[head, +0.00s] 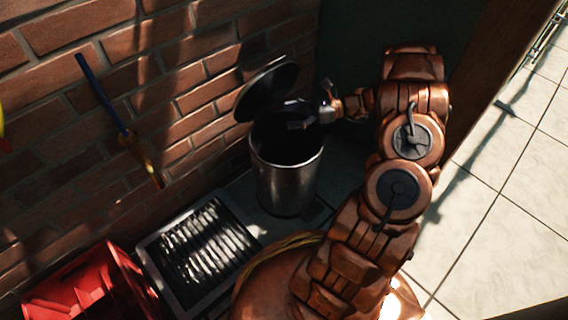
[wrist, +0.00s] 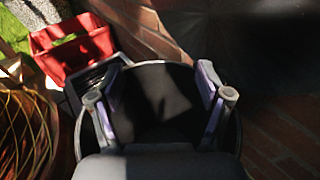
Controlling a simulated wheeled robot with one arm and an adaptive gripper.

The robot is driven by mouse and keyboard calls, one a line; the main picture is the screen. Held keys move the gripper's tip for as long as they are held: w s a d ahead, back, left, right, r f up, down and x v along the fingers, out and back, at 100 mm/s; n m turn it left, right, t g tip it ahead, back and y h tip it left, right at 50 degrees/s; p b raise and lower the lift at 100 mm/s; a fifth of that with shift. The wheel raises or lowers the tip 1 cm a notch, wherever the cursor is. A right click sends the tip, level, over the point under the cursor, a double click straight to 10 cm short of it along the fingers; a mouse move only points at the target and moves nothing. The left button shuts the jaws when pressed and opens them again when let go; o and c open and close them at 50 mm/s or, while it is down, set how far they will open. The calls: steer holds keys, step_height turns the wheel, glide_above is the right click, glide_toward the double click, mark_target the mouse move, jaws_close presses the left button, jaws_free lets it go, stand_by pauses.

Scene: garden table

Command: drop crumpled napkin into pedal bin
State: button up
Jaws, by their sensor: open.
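The pedal bin (head: 287,178) is a metal cylinder standing by the brick wall, with its dark round lid (head: 268,92) raised. My gripper (head: 298,115) is at the bin's mouth, reaching in from the right. In the wrist view my gripper (wrist: 160,112) has its two fingers spread wide apart over the bin opening, with nothing between them. The bin's rim (wrist: 150,64) curves around the fingers in that view. The inside of the bin is dark, with a paler patch. I cannot make out the crumpled napkin in either view.
A red crate (head: 90,285) and a dark slatted tray (head: 200,245) stand left of the bin. The red crate also shows in the wrist view (wrist: 75,55). The brick wall (head: 200,60) is close behind. Pale floor tiles (head: 510,220) are clear on the right.

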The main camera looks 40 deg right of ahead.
step_height(320, 180, up, 8)
stand_by(0.4)
steer(key=shift+f, duration=0.1)
steer(key=s+a+r+n+g+h+p, duration=0.2)
steer(key=s+a+r+n+g+p, duration=0.4)
steer(key=a+r+p, duration=0.6)
steer(key=s+a+r+n+g+h+p, duration=0.4)
steer(key=s+a+r+p, duration=0.5)
steer(key=r, duration=0.5)
steer(key=s+a+r+n+h+p, duration=0.1)
steer(key=s+r+n+h+p, duration=0.3)
steer(key=s+r+n+p, duration=0.3)
steer(key=s+a+r+n+h+p, duration=0.1)
steer(key=s+r+n+h+p, duration=0.3)
steer(key=r+p, duration=1.1)
steer(key=s+n, duration=0.3)
steer(key=s, duration=0.2)
steer(key=shift+s+r, duration=0.2)
steer(key=shift+r, duration=0.1)
